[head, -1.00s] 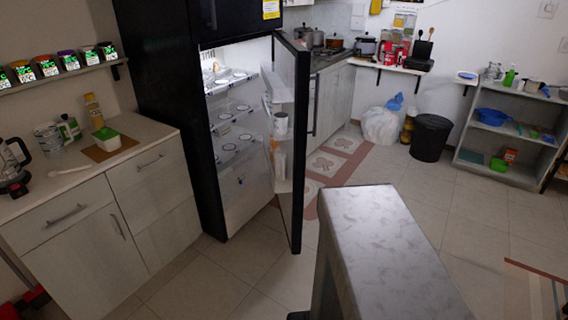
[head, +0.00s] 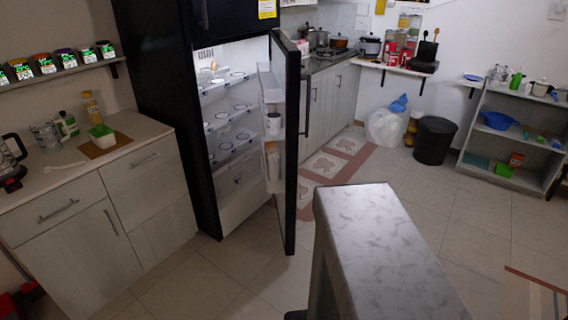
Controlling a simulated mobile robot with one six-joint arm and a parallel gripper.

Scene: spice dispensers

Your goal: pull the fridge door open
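The black fridge (head: 190,120) stands left of centre, with its upper compartment shut. Its lower door (head: 291,150) is swung well open to the right and seen almost edge-on. The lit interior shows several shelves (head: 228,117) with round items. The door's inner racks hold a white container (head: 273,124) and other items. My gripper is not in view, and nothing is seen touching the door.
A pale slab (head: 375,240) rises in the foreground, right of the door. Drawer cabinets (head: 150,195) stand left of the fridge. A black bin (head: 435,141) and an open shelf unit (head: 510,145) are at the back right. Tiled floor (head: 245,265) is clear before the fridge.

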